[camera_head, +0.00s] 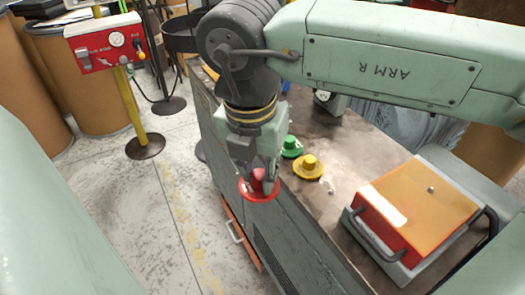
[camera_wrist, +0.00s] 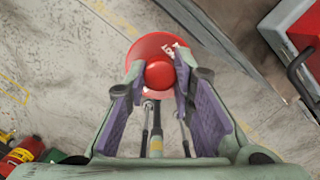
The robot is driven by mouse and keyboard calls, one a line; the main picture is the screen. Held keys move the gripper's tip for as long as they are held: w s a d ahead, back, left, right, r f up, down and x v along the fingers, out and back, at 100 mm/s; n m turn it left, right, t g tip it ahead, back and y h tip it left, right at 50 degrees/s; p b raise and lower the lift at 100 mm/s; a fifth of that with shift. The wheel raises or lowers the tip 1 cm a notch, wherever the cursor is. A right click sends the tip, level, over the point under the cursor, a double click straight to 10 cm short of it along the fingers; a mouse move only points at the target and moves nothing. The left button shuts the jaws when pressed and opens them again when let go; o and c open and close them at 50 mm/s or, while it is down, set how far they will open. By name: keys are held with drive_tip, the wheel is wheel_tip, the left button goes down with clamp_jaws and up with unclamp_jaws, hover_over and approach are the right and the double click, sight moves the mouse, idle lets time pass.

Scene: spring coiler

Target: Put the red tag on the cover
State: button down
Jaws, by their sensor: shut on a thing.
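The red tag (camera_head: 260,191) is a round disc with a raised knob and some white lettering on its rim. My gripper (camera_head: 259,177) is shut on its knob and holds it off the bench, near the bench's left edge. In the wrist view the red tag (camera_wrist: 152,46) sits between the two fingers of my gripper (camera_wrist: 157,80), with floor behind it. The cover (camera_head: 418,206) is an orange translucent lid with a small knob on a red and grey box at the right of the bench. The cover looks closed, and nothing lies on it.
A green tag (camera_head: 291,147) and a yellow tag (camera_head: 308,167) rest on the bench (camera_head: 345,160) just right of my gripper. A dark handle (camera_head: 372,250) runs along the box's near side. A red control panel (camera_head: 106,50) stands on a yellow post at upper left.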

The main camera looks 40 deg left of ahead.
sight(259, 174)
wheel_tip(259, 174, up, 12)
drive_tip(key=p, duration=0.7)
drive_tip(key=shift+p, duration=0.4)
idle(0.5)
